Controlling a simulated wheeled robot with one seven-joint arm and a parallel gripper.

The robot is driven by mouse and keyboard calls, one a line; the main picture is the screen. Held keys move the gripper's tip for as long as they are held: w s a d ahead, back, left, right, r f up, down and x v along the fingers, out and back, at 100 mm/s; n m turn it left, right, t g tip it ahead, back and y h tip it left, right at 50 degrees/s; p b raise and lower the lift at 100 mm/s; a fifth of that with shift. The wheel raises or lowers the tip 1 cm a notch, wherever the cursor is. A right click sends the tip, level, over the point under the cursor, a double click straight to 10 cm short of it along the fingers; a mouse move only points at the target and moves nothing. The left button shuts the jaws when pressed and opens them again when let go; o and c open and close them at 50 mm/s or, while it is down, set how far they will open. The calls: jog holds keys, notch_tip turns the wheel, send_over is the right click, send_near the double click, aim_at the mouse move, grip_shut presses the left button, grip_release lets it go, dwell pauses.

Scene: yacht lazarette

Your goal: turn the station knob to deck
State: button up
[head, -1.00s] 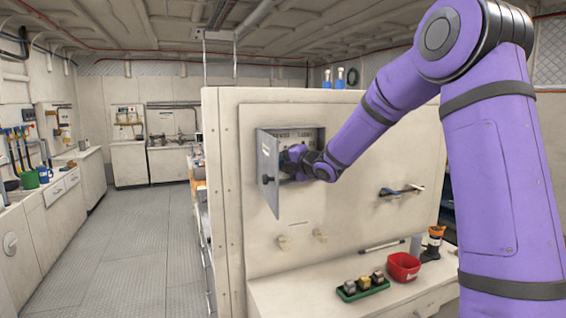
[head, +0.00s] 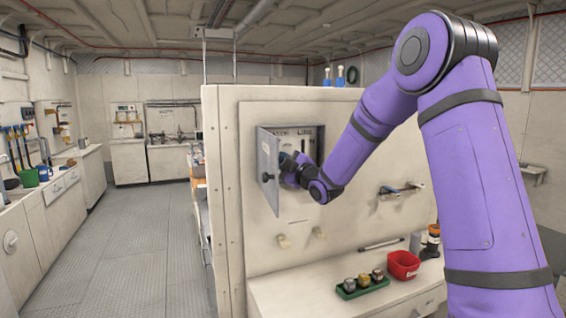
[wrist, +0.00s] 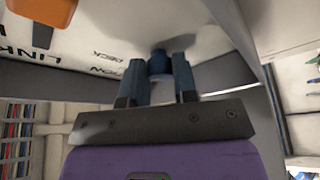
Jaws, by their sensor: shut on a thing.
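The station knob (wrist: 159,64) is a small dark blue round knob on a pale panel in the wrist view. My gripper (wrist: 159,72) is shut on it, one finger on each side. Printed lettering lies beside the knob, with "DECK" (wrist: 106,56) legible to its upper left and "LINK" (wrist: 27,55) farther left. In the head view, my gripper (head: 291,167) reaches into an open grey wall box (head: 268,170). The knob is hidden there by my gripper. I cannot tell which way the knob's pointer faces.
The box door stands open on the left, close to my gripper. An orange part (wrist: 45,10) sits on the panel near the lettering. Below, the bench holds a red bin (head: 403,265) and a green tray (head: 362,288). A small wall holder (head: 400,190) is at right.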

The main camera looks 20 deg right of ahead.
jog(key=shift+f+m+t+h, duration=0.15)
jog(key=shift+m+t+h, duration=0.3)
jog(key=shift+m, duration=0.95)
jog(key=o, duration=0.9)
jog(key=v, duration=1)
jog(key=shift+s+d+f, duration=0.1)
jog(key=shift+s, duration=0.3)
